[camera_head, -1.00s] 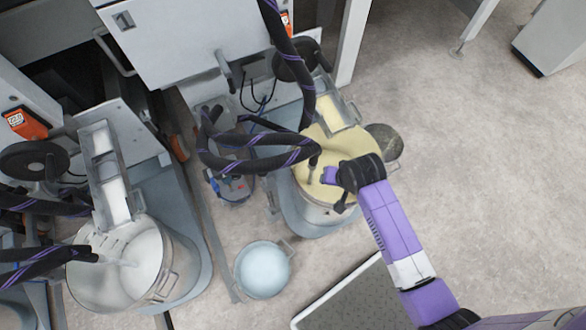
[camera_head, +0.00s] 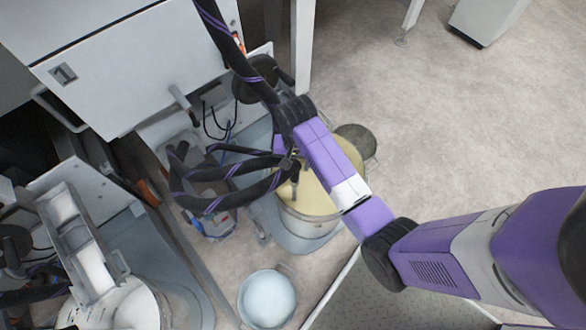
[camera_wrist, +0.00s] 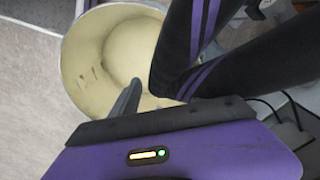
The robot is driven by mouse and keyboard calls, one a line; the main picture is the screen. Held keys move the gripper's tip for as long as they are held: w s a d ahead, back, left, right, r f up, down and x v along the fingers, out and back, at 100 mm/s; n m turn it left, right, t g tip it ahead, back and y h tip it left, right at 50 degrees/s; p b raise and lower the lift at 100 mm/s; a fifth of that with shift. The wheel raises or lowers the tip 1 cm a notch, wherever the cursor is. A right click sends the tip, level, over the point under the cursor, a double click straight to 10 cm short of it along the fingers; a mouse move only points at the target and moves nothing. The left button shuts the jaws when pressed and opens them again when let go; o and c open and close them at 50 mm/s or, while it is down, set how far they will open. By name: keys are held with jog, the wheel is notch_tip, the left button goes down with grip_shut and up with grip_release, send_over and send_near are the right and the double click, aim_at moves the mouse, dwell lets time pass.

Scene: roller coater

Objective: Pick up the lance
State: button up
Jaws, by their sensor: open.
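The lance (camera_head: 294,178) shows as a short dark rod at the end of the looped black hoses, over the pail of cream paint (camera_head: 318,203) in the head view. My gripper (camera_head: 279,145) is beside the hoses above the pail, mostly hidden by my wrist. In the wrist view one grey finger of my gripper (camera_wrist: 126,103) points at the cream pail (camera_wrist: 85,75), and thick hoses with purple stripes (camera_wrist: 205,40) pass close on the right. My gripper is open. I cannot make out the lance in the wrist view, nor any contact with it.
A machine cabinet marked 1 (camera_head: 110,75) stands behind the pail, with a hose (camera_head: 222,35) hanging in front. A small pail of pale liquid (camera_head: 267,298) stands in front. Another paint pail (camera_head: 125,308) is at the lower left. The floor at right is clear.

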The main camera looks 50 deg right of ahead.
aim_at(295, 173)
jog(key=shift+w+d+r, duration=0.1)
jog(key=shift+w, duration=0.1)
notch_tip(295, 173, down, 8)
jog(key=shift+d+r+b, duration=0.1)
jog(key=shift+r+b, duration=0.05)
jog(key=shift+b, duration=0.95)
grip_shut()
dwell(0.7)
